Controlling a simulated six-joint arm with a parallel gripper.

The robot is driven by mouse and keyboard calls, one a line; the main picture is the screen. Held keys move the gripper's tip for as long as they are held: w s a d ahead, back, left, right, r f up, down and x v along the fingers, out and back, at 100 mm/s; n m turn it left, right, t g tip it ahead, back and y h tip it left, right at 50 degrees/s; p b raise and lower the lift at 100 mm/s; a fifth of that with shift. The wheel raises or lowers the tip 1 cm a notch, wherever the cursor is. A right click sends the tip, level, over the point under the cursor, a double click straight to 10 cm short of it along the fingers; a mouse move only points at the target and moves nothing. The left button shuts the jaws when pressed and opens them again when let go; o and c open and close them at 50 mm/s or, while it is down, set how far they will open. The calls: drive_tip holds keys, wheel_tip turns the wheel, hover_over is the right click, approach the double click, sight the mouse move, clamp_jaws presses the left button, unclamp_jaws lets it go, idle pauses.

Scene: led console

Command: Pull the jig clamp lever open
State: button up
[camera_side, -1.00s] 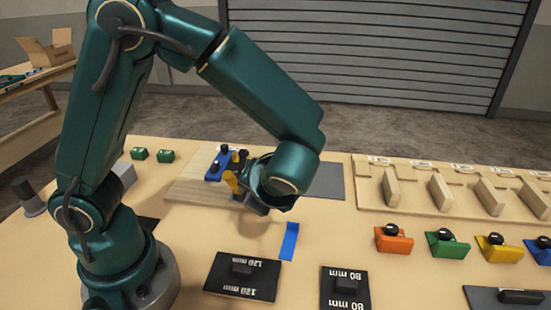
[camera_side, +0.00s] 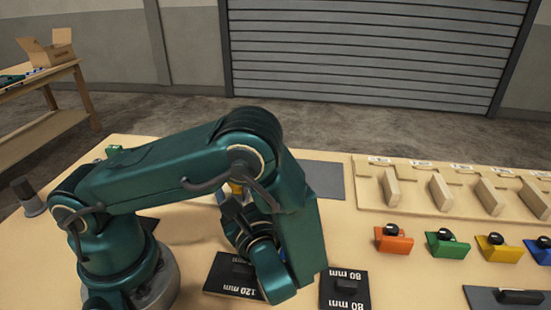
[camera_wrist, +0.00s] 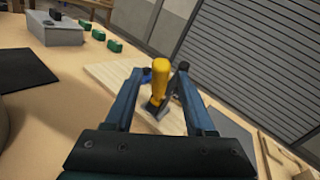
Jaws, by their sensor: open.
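The jig clamp lever has a yellow handle (camera_wrist: 159,72) and stands tilted on the pale wooden jig board (camera_wrist: 108,72) in the wrist view. It shows between the two fingers of my gripper (camera_wrist: 164,82), which is open. I cannot tell whether the fingers touch the lever. In the side view a small piece of the yellow handle (camera_side: 236,188) shows beside my arm. My arm hides most of the jig and the blue clamp part there. A blue part (camera_wrist: 146,77) shows just left of the handle in the wrist view.
A black 120 mm plate (camera_side: 222,276) and a black 80 mm plate (camera_side: 345,289) lie near the front. Orange (camera_side: 393,240), green (camera_side: 446,244) and yellow (camera_side: 498,248) handled blocks stand at the right. A rack of wooden blocks (camera_side: 441,192) stands behind them.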

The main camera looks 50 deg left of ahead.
drive_tip(key=shift+x, duration=2.6)
clamp_jaws()
